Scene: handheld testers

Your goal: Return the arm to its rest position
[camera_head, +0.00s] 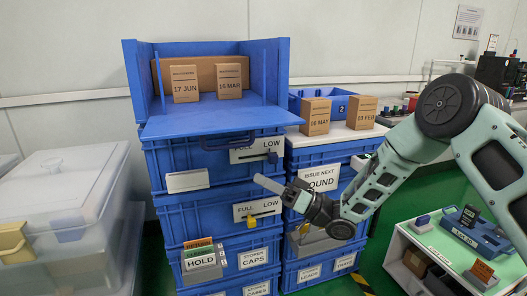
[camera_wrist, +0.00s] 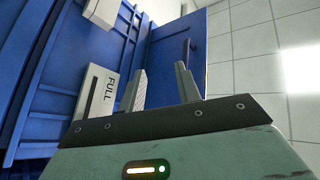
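My arm reaches in from the right in the head view. My gripper (camera_head: 270,183) is in front of the blue crate stack (camera_head: 205,220), by the labels and slider tabs on its front. The wrist view shows the two fingers of my gripper (camera_wrist: 160,72) standing apart, with nothing between them. Behind them are the blue crate wall and a FULL label (camera_wrist: 97,95). Whether my gripper touches the crates cannot be told.
An open blue bin (camera_head: 215,118) with its front flap down holds small cartons (camera_head: 184,84). More cartons (camera_head: 316,116) stand on the right stack. A clear lidded tub (camera_head: 65,190) is at left. A low white shelf (camera_head: 440,250) with devices is at right.

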